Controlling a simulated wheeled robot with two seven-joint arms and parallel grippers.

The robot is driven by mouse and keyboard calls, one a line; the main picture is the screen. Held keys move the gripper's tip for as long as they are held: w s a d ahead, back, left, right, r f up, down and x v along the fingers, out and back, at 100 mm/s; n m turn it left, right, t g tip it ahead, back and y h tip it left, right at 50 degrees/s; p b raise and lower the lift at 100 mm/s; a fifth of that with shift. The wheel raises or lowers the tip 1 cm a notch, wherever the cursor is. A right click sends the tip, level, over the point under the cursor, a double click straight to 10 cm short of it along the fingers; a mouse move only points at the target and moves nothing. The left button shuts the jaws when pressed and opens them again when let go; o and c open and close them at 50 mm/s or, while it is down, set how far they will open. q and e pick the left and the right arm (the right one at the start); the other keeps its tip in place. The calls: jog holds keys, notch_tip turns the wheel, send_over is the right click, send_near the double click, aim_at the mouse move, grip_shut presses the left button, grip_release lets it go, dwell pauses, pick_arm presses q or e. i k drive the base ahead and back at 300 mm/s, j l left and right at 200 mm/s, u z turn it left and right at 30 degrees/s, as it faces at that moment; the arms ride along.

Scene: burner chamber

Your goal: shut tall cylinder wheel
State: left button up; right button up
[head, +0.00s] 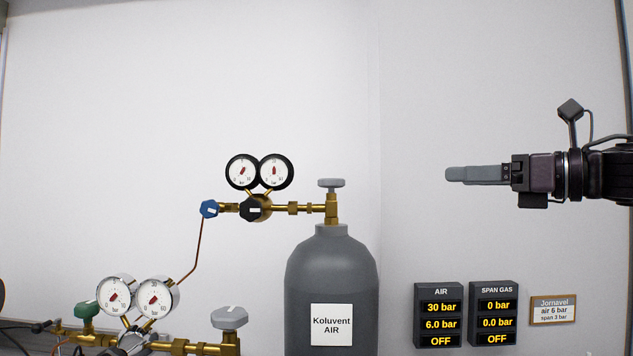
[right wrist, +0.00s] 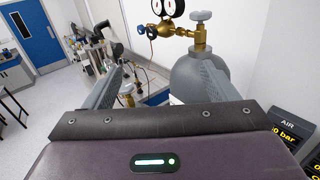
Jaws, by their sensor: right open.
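The tall grey cylinder (head: 331,270), labelled Koluvent AIR, stands upright in the middle of the head view. Its grey wheel (head: 331,184) sits on top of a brass valve. The wheel also shows in the right wrist view (right wrist: 201,16), above the cylinder (right wrist: 185,78). My right gripper (head: 452,174) is at the right of the head view, pointing left, at about the wheel's height and apart from it. In the right wrist view its two fingers (right wrist: 160,82) are spread, with nothing held. My left gripper does not show.
Twin black-rimmed gauges (head: 259,171), a black knob (head: 256,209) and a blue knob (head: 209,209) extend left from the valve. Another gauge set (head: 136,296) with a grey wheel (head: 229,317) is at lower left. The AIR display (head: 438,315) reads 30 bar. Wall space between gripper and wheel looks clear.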

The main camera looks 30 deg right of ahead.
aim_at(331, 183)
jog(key=i, duration=1.05)
